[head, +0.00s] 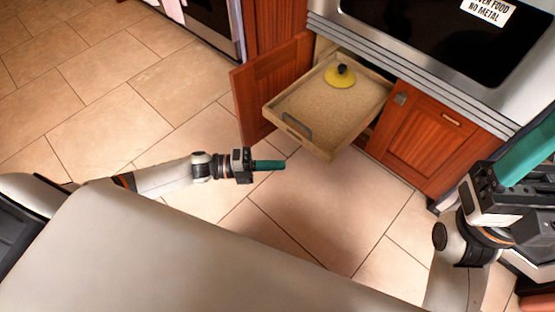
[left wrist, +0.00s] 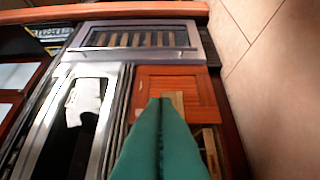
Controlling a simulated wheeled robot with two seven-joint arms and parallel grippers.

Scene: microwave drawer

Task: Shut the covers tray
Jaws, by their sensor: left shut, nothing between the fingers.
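The covers tray (head: 305,105) is a beige pull-out tray with a grey handle (head: 297,127) on its front. It stands pulled out of the cabinet below the microwave. A yellow cover with a black knob (head: 341,77) lies at its back. My left gripper (head: 283,165) is shut and empty, with teal fingers, in front of the tray's handle and apart from it. The left wrist view shows its fingers (left wrist: 160,105) together. My right gripper (head: 528,152) is at the right edge, partly cut off, and its opening cannot be made out.
The left cabinet door (head: 270,88) stands open beside the tray. The right door (head: 425,140) is closed. The microwave (head: 420,50) is above, with a "no metal" sign (head: 488,10). An oven (head: 205,20) is at the back left. The tiled floor (head: 290,225) before the tray is clear.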

